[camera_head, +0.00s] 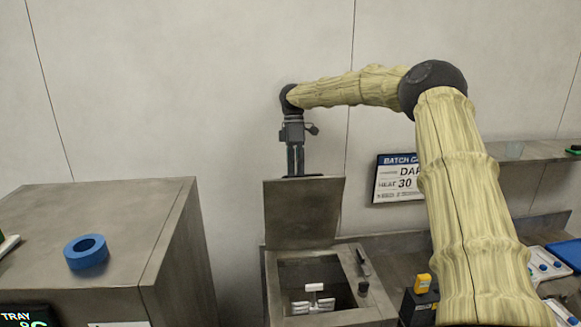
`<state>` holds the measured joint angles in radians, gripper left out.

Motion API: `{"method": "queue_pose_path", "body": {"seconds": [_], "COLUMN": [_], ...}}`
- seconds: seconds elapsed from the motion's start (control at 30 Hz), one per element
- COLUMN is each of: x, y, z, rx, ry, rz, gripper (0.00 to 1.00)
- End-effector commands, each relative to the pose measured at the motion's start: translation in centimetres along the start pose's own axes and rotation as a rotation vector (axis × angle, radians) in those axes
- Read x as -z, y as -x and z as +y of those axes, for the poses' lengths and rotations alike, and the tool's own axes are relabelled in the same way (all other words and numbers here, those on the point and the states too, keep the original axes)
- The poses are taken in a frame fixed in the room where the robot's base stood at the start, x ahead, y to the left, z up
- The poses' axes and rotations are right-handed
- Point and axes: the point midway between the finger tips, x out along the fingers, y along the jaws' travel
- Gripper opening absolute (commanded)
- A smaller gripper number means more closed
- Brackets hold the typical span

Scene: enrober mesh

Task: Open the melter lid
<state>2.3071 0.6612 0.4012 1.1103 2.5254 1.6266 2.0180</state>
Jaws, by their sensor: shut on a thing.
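The melter lid (302,213) is a grey metal panel standing raised, close to upright, at the back of the melter (353,262). The melter's square opening shows below it, with a white stirrer-like part (313,300) inside. My gripper (296,174) points down at the lid's top edge, its fingers close together and shut there on the lid's edge or a handle on it. The exact contact is too small to make out.
A metal cabinet (120,215) with a blue tape roll (86,252) stands at the left. A batch card (396,178) is on the back wall. A yellow-topped dark item (422,284) stands right of the melter.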

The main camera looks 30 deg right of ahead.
Motion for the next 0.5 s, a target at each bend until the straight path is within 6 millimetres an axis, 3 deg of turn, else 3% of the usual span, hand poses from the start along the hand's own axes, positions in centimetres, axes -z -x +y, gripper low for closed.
{"method": "queue_pose_path", "body": {"seconds": [0.03, 0.47, 0.5], "x": [-0.3, -1.7, -1.7], "y": [-1.9, -2.1, -2.1], "z": [0.5, 0.4, 0.4], "rx": [0.018, 0.026, 0.026], "ry": [0.0, -0.013, -0.014], "rz": [-0.005, 0.0, 0.0], "gripper": [0.0, 0.0, 0.16]}}
